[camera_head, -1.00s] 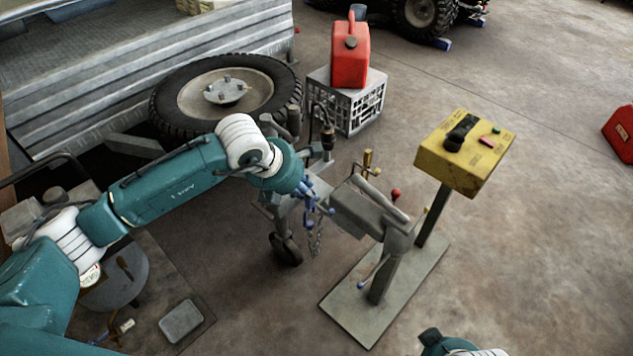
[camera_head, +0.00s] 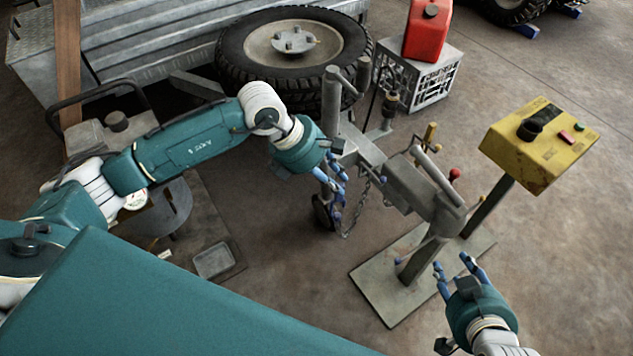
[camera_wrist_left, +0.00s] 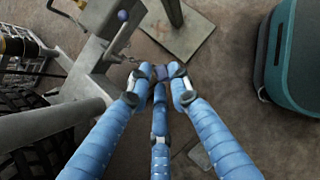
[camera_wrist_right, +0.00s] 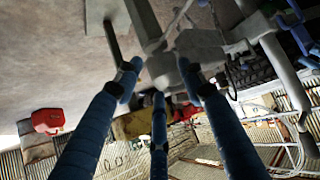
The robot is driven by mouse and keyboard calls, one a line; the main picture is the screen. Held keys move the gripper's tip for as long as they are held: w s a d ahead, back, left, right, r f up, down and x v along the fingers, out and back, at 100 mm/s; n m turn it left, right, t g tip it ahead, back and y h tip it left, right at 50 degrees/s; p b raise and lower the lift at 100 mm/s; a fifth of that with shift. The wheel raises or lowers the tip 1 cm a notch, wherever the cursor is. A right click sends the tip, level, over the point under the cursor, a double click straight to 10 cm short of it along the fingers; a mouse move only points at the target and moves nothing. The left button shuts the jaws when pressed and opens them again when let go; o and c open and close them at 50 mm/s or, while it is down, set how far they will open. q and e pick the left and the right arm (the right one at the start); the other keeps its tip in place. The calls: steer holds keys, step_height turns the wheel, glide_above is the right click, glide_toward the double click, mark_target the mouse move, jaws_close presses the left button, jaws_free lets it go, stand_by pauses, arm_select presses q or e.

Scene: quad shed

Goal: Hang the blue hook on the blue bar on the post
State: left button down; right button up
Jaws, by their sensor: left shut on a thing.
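My left gripper (camera_head: 335,200) is at the front end of the trailer's drawbar, beside a hanging chain (camera_head: 360,205). In the left wrist view its fingers (camera_wrist_left: 157,80) close around a small blue piece, which looks like the blue hook (camera_wrist_left: 161,73); the fingers hide most of it. The chain runs to the fingertips there. The post (camera_head: 414,262) stands on a grey base plate (camera_head: 375,292) to the right of this gripper. A small blue tip on the post, apparently the blue bar (camera_head: 399,261), is partly unclear. My right gripper (camera_head: 456,266) is open and empty in front of the post.
A spare wheel (camera_head: 295,45), a crate (camera_head: 435,80) with a red fuel can (camera_head: 428,30) are behind.

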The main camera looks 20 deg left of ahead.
steer(key=w+a+r+t+y+b, duration=0.1)
steer(key=w+a+r+t+b, duration=0.1)
steer(key=w+r+t, duration=0.45)
arm_select(q)
steer(key=s+d+f+m+g+b, duration=0.1)
steer(key=d+m, duration=0.4)
steer(key=d, duration=0.5)
steer(key=d+f+m+g+b, duration=0.2)
steer(key=d+f+m+g, duration=0.1)
steer(key=d, duration=0.8)
steer(key=shift+s+f+m+g+h+b, duration=0.15)
steer(key=shift+s+m+g+h+b, duration=0.2)
steer(key=shift+m+g, duration=0.5)
arm_select(e)
steer(key=s+a+r+t+y, duration=0.1)
steer(key=r+t, duration=0.2)
steer(key=r, duration=0.6)
steer(key=s+a+r+t+y, duration=0.1)
steer(key=s+r+t+y, duration=0.1)
steer(key=r, duration=0.8)
steer(key=shift+r+n+t, duration=0.3)
steer(key=shift+t, duration=0.25)
steer(key=shift+s+d+r, duration=0.1)
steer(key=shift+r, duration=0.05)
steer(key=shift+s+r+t, duration=0.45)
steer(key=shift+r+t, duration=0.15)
steer(key=shift+r, duration=0.2)
arm_select(q)
steer(key=shift+b, duration=0.3)
